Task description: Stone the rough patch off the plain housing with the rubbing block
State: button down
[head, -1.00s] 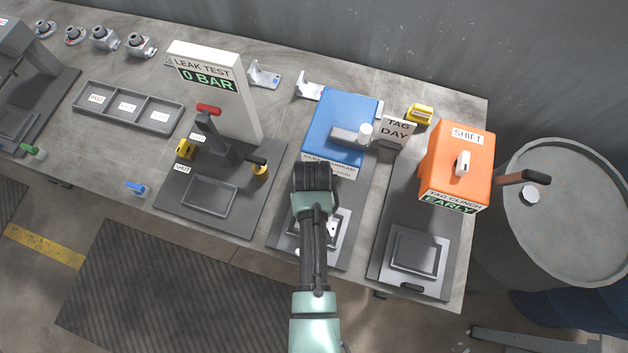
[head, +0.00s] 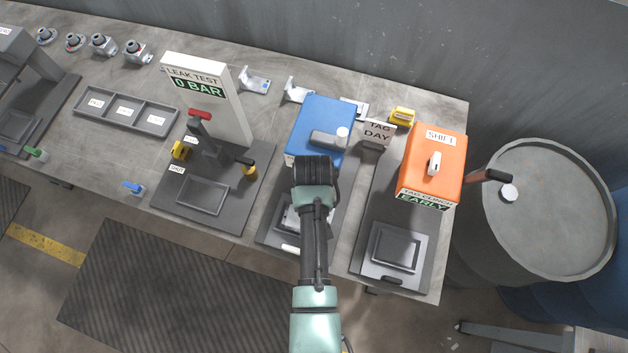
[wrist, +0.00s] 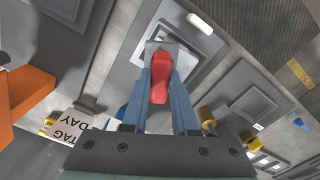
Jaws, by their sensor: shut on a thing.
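My gripper (wrist: 163,72) is shut on a red piece, seen between its two blue fingers in the wrist view. A grey block (wrist: 170,47) shows at its far end. Together they look like the rubbing block with a red handle, but I cannot be sure. Below them is the framed nest of the station with the blue machine (head: 318,122). Whether the block touches anything there is unclear. In the head view my arm hides the gripper and most of that nest. I cannot pick out the plain housing or its rough patch.
An orange tag-clinch machine (head: 433,160) stands right of the blue one, with a "TAG DAY" sign (head: 377,132) between them. The leak tester (head: 207,95) stands left. Several castings line the back edge. A grey drum (head: 550,215) stands beyond the bench's right end.

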jog(key=shift+r+p, duration=1)
jog(key=shift+r, duration=0.5)
jog(key=shift+f, duration=0.1)
